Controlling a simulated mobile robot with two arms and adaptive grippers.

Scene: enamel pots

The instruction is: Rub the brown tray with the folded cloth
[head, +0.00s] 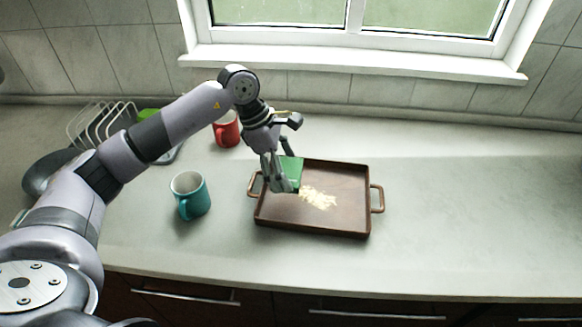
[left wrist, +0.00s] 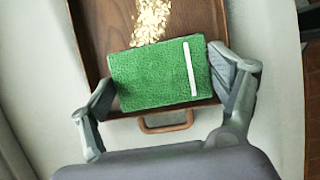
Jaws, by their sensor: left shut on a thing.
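The brown tray (head: 345,222) lies on the counter with a handle at each side and a pale scatter of crumbs (head: 318,198) near its middle. My left gripper (head: 284,178) is shut on the green folded cloth (head: 291,167) over the tray's left part. In the left wrist view the cloth (left wrist: 150,76) is green with a white stripe, held between the two fingers. It covers part of the tray's near end there, and the crumbs (left wrist: 152,20) lie just beyond it. I cannot tell whether the cloth touches the tray. My right gripper is not in view.
A teal mug (head: 190,196) stands left of the tray. A red mug (head: 227,130) stands behind my left arm. A wire dish rack (head: 100,128) and a dark pan (head: 50,172) are at the far left. The counter right of the tray is clear; the window sill (head: 360,62) runs behind.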

